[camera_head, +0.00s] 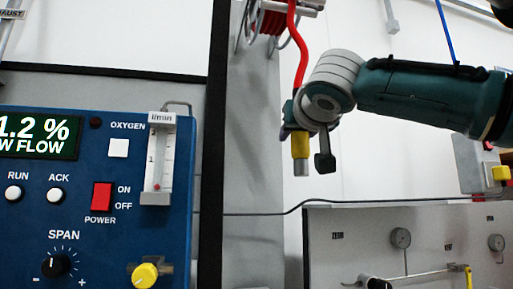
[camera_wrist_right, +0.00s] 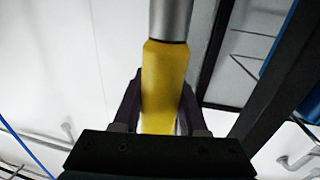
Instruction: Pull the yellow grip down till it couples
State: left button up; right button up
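The yellow grip (camera_head: 300,144) hangs at the lower end of a red hose (camera_head: 299,45), with a short metal tip below it. My right gripper (camera_head: 298,122) is around the grip's upper part, its arm coming in from the right. In the right wrist view the yellow grip (camera_wrist_right: 164,85) stands between my two dark fingers (camera_wrist_right: 160,105), which close on its sides. The metal tip (camera_wrist_right: 171,18) points away at the top of that view. The grip hangs in free air, apart from the panels. My left gripper is not in view.
A blue analyser panel (camera_head: 100,222) with display, buttons and a flow meter (camera_head: 158,160) stands at left. A hose reel (camera_head: 270,22) is above. A grey gauge panel (camera_head: 345,225) is at lower right. A thin dark cable (camera_head: 260,214) crosses behind.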

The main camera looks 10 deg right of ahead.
grip_shut()
jog(key=shift+d+f, duration=0.1)
dwell(0.8)
